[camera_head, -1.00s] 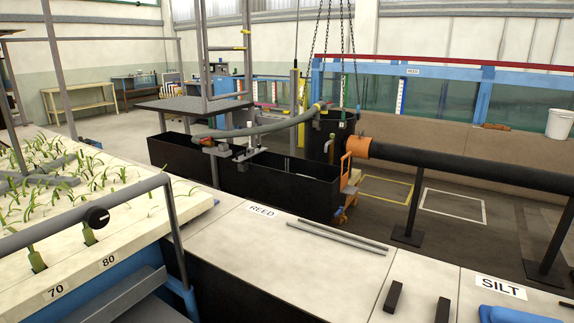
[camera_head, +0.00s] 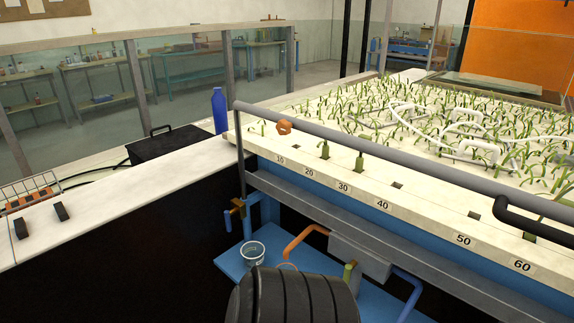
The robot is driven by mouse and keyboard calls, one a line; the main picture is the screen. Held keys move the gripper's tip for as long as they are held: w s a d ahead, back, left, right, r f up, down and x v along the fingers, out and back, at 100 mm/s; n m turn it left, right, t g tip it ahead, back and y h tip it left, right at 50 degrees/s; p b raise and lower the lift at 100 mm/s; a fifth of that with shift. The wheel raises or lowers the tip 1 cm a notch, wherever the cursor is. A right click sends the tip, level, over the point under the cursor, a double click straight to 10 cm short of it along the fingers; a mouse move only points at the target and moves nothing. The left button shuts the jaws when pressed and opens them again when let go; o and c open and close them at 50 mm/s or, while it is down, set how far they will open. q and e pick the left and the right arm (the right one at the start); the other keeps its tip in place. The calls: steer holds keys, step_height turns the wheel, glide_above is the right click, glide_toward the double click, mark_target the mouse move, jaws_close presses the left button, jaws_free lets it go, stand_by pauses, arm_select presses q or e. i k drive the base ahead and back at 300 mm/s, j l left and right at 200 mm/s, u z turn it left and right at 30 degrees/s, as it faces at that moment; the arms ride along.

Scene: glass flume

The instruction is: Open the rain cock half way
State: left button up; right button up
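A small brass-coloured cock (camera_head: 237,207) with a blue part sits on the pipework below the near left corner of the plant bed. No label shows on it, so I cannot tell whether it is the rain cock. Its lever setting is too small to read. Neither of my grippers is in view.
The plant bed (camera_head: 380,200) with numbered marks fills the right, with a grey rail (camera_head: 400,145) along its edge. A clear cup (camera_head: 253,252) stands on the blue shelf (camera_head: 230,265) below. A blue bottle (camera_head: 219,112) and a black box (camera_head: 168,147) stand left.

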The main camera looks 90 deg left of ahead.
mark_target(227, 213)
steer(key=u, duration=3.2)
